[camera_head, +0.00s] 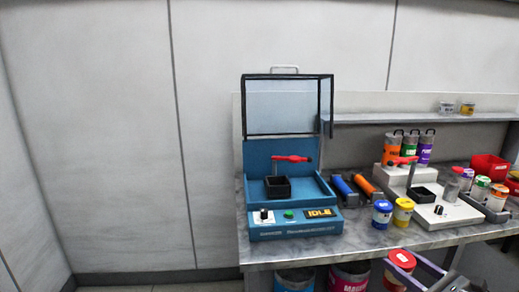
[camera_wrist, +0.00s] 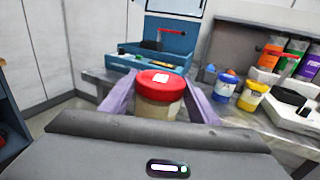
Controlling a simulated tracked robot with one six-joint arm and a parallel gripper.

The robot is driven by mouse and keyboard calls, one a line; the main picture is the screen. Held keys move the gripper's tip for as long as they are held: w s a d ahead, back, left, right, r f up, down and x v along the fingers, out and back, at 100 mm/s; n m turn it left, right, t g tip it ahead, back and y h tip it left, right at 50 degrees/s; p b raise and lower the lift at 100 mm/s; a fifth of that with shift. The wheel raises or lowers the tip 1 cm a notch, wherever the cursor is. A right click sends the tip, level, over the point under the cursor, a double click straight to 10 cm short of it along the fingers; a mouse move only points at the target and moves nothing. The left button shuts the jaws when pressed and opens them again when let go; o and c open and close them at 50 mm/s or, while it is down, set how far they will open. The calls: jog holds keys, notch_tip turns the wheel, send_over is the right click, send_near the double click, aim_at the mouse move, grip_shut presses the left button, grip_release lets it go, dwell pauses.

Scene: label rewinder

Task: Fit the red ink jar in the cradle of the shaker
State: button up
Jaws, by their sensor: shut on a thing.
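The jar with the red lid (camera_wrist: 158,79) is upright between the purple fingers of my gripper (camera_wrist: 159,97), which is shut on it. The jar's lower body is partly hidden by my gripper. In the head view the red-lidded jar (camera_head: 401,257) is at the bottom right, in front of the bench edge. The blue shaker (camera_head: 295,229) stands on the left end of the bench with its clear guard (camera_head: 287,106) raised. Its black, square cradle (camera_head: 277,188) looks empty, with a red clamp handle (camera_head: 292,158) above it. The shaker (camera_wrist: 168,66) is beyond the jar in the wrist view.
A blue jar (camera_head: 382,214) and a yellow jar (camera_head: 403,212) stand right of the shaker. Blue and orange rollers (camera_head: 355,187) lie behind them. A white machine (camera_head: 450,214) is further right. Large tins stand under the bench (camera_head: 345,248).

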jog(key=w+a+f+n+g+y, duration=0.2)
jog(key=a+f+n+g+y, duration=0.1)
jog(key=a+f, duration=0.6)
jog(key=w+a+f+n+g+y, duration=0.3)
jog(key=a+f, duration=0.7)
jog(key=a, duration=0.8)
jog(key=shift+w+f+y, duration=0.2)
jog(key=shift+w+y, duration=0.05)
jog(key=shift+y, duration=0.55)
jog(key=shift+d, duration=0.1)
jog(key=shift+m+t+h, duration=2.4)
jog(key=shift+t+h, duration=0.2)
jog(key=shift+h, duration=0.3)
